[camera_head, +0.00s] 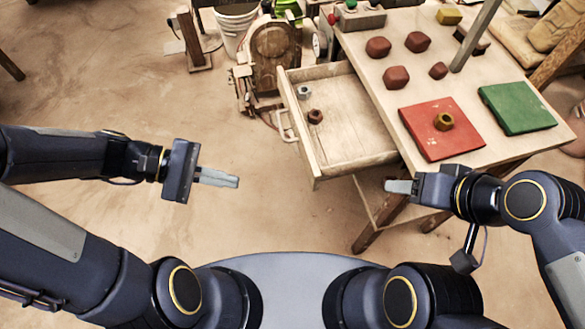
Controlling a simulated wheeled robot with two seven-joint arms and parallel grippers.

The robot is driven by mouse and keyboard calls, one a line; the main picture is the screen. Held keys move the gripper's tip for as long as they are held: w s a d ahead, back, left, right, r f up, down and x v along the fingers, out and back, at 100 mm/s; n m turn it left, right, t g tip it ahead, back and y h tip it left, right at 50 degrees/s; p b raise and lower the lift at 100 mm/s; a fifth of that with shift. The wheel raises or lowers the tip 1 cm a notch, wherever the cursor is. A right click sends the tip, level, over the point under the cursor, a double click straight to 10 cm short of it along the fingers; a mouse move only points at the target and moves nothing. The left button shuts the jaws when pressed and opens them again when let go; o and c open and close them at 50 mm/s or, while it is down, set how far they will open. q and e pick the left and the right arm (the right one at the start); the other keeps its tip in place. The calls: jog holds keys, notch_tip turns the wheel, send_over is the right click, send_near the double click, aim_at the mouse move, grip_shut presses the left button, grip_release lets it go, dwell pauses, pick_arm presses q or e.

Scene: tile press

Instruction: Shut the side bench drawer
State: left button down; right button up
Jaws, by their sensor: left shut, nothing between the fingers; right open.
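The side bench drawer (357,143) is pulled out to the left from under the bench top. Its front panel (298,127) faces left and carries a pale handle (286,126). A grey nut (303,92) and a brown nut (315,116) lie inside it. My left gripper (238,181) is shut and empty, over the floor to the left of the drawer, apart from the handle. My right gripper (388,186) is open and empty, at the near side of the drawer, close to the bench's front edge.
The bench top (385,96) holds a red tile (425,112) with a yellowish nut (444,122), a green tile (517,106), several reddish-brown lumps and a grey post (475,35). A bucket (236,25) and wooden items stand at the back. Floor left of the drawer is clear.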

pick_arm(q)
jog(key=w+f+n+t+h+b, duration=0.45)
jog(key=w+f+n, duration=0.25)
jog(key=f+n, duration=0.35)
jog(key=p, duration=0.2)
send_near(305, 160)
jog(key=shift+m+t+y, duration=0.25)
jog(key=x, duration=0.7)
jog(key=shift+s+r, duration=0.2)
jog(key=shift+s, duration=0.05)
pick_arm(e)
notch_tip(305, 160, down, 4)
jog(key=shift+f, duration=0.1)
